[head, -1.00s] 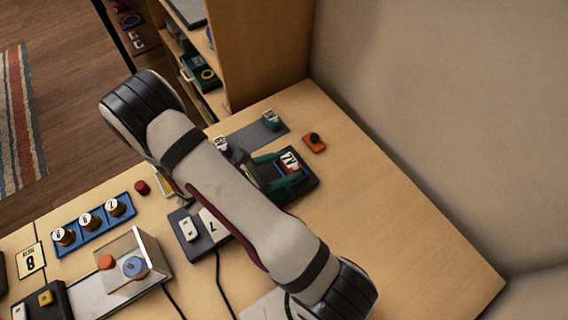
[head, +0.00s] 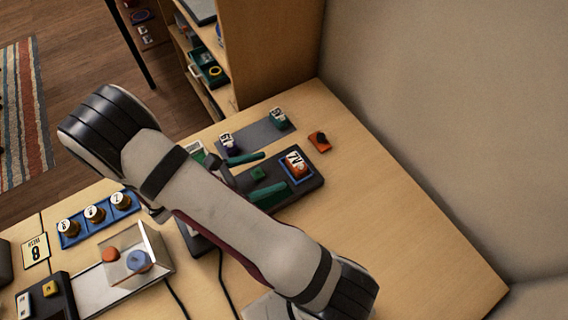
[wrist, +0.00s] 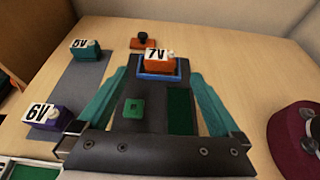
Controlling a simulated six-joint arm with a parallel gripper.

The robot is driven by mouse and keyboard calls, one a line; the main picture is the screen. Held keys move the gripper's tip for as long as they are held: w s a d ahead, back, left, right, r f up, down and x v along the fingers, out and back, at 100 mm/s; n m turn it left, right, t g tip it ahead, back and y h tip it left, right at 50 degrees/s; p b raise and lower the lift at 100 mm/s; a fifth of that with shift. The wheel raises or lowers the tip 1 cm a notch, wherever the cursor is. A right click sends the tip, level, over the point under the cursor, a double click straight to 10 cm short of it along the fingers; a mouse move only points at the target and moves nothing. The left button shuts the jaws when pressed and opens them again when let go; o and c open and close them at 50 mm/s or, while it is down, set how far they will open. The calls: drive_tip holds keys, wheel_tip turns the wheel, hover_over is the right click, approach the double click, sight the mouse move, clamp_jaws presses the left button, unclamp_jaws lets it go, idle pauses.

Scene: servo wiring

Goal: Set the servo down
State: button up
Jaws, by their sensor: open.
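An orange servo labelled 7V (head: 297,163) sits in a blue-rimmed recess at the far end of a dark station (head: 312,185). In the wrist view the servo (wrist: 160,62) sits in the blue cradle (wrist: 158,77), label facing up. My gripper (head: 275,169) is open, with its teal fingers spread wide and nothing between them. In the wrist view my gripper (wrist: 160,75) has its fingers on either side of the station, with their tips short of the servo and apart from it. My arm hides part of the station in the head view.
A grey strip (head: 256,134) holds a purple 6V servo (head: 228,143) and a teal 5V servo (head: 279,119). An orange block with a black knob (head: 319,141) lies beyond the station. A blue rack (head: 98,222) and clear box (head: 140,255) stand left. The table's right side is clear.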

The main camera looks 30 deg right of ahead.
drive_tip(key=v, duration=0.4)
drive_tip(key=shift+a+r, duration=0.1)
drive_tip(key=shift+a, duration=0.1)
drive_tip(key=s+d+r+m+g+y, duration=0.1)
drive_tip(key=s+r+m+g+y, duration=0.3)
drive_tip(key=s+r+m+y, duration=0.8)
drive_tip(key=s+a+r+m+t+y, duration=0.1)
drive_tip(key=s+a+m+t+y, duration=0.2)
drive_tip(key=m, duration=0.8)
drive_tip(key=a, duration=0.2)
drive_tip(key=shift+s+a+m+t, duration=0.25)
drive_tip(key=shift+s+m+t, duration=0.05)
drive_tip(key=shift+s+t, duration=0.1)
drive_tip(key=shift+w+r, duration=0.15)
drive_tip(key=shift+r, duration=0.05)
